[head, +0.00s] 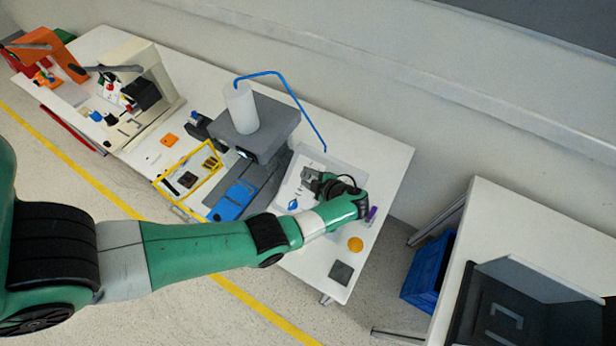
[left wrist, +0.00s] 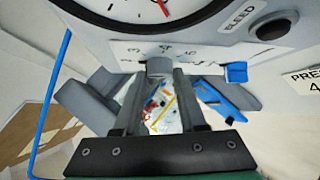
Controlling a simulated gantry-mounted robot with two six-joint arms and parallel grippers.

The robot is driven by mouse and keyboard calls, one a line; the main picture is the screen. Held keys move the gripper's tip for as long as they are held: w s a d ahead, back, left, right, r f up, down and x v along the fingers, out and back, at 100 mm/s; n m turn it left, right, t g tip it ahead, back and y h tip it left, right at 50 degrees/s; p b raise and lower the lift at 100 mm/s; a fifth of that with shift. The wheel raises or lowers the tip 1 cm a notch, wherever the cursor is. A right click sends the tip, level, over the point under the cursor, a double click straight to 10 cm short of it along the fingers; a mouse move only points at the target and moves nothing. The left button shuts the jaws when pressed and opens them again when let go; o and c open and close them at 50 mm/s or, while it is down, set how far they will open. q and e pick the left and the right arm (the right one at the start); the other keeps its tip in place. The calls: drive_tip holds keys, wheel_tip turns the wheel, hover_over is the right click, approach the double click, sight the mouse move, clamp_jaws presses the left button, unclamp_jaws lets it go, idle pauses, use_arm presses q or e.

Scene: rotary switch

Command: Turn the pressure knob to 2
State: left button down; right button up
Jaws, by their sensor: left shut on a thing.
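The pressure knob (left wrist: 160,66) is a small grey knob on the white panel, in the left wrist view. My left gripper (left wrist: 162,74) is shut on it, with a dark finger on each side. A printed scale (left wrist: 130,50) lies around the knob; its digits are too small and partly covered for me to read the setting. In the head view my left gripper (head: 314,180) is at the panel box (head: 316,160), and the knob is hidden there. A sign (left wrist: 308,82) starting "PRES" with a 4 is cut off at the right edge. My right gripper is not in view.
A round gauge (left wrist: 150,8) with a red needle is above the knob. A black button (left wrist: 272,28) by a BLEED label and a blue part (left wrist: 237,72) are close on the right. A grey machine (head: 265,125) and blue tube (head: 303,108) stand beside the panel.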

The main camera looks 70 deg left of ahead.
use_arm(q)
drive_tip(key=shift+c, duration=2.4)
unclamp_jaws()
drive_tip(key=shift+d+r, duration=0.25)
drive_tip(key=p+v, duration=0.1)
drive_tip(key=v, duration=1)
drive_tip(key=shift+p, duration=0.4)
drive_tip(key=shift+w+f, duration=0.1)
